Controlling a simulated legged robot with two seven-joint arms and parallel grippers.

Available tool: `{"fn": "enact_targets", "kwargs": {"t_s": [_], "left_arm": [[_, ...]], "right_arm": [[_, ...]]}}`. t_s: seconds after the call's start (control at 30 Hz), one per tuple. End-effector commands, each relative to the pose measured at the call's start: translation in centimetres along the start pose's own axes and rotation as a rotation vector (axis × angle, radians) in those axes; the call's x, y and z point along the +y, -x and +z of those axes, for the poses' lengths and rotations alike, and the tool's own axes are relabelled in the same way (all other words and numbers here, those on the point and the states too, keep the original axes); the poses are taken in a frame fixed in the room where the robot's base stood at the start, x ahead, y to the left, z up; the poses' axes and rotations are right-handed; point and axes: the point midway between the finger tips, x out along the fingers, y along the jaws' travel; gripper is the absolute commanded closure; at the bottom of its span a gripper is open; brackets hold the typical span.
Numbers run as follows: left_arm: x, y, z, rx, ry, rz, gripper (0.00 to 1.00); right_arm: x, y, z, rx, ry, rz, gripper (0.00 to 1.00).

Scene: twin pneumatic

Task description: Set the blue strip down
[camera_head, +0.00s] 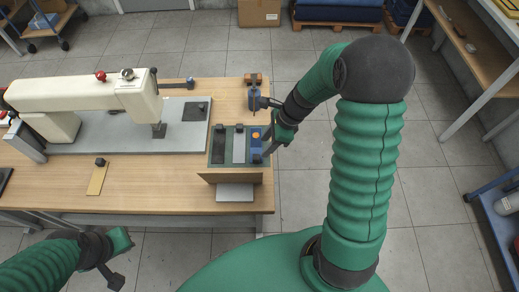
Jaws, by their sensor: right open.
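The blue strip (255,146) lies in the right-hand part of a green-rimmed tray (209,158) near the right end of the workbench, with a yellow spot near it. A dark strip (219,146) and a light grey strip (239,149) lie to its left in the tray. My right gripper (267,129) is open at the tray's right edge, close beside the blue strip. Whether it touches the strip is too small to tell. My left gripper (119,262) hangs low in front of the bench, far from the tray, its jaws unclear.
A cream machine (75,94) with a grey base plate (182,139) fills the bench's left and middle. A yellow plate (97,179) with a dark knob lies in front.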

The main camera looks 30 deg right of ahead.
Motion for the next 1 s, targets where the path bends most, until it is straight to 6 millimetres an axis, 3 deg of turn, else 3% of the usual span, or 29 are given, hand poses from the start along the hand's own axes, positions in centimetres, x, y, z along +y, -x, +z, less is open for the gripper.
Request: {"fn": "enact_targets", "kwargs": {"t_s": [0.1,0.23,1.0], "left_arm": [[0.0,0.6,-0.1,0.000,0.000,0.000,1.00],[0.0,0.7,-0.2,0.000,0.000,0.000,1.00],[0.0,0.7,-0.2,0.000,0.000,0.000,1.00]], "right_arm": [[-0.1,2.8,0.1,0.000,0.000,-0.003,0.55],[0.0,4.1,0.1,0.000,-0.001,0.000,0.55],[0.0,4.3,0.0,0.000,-0.001,0.001,0.55]]}}
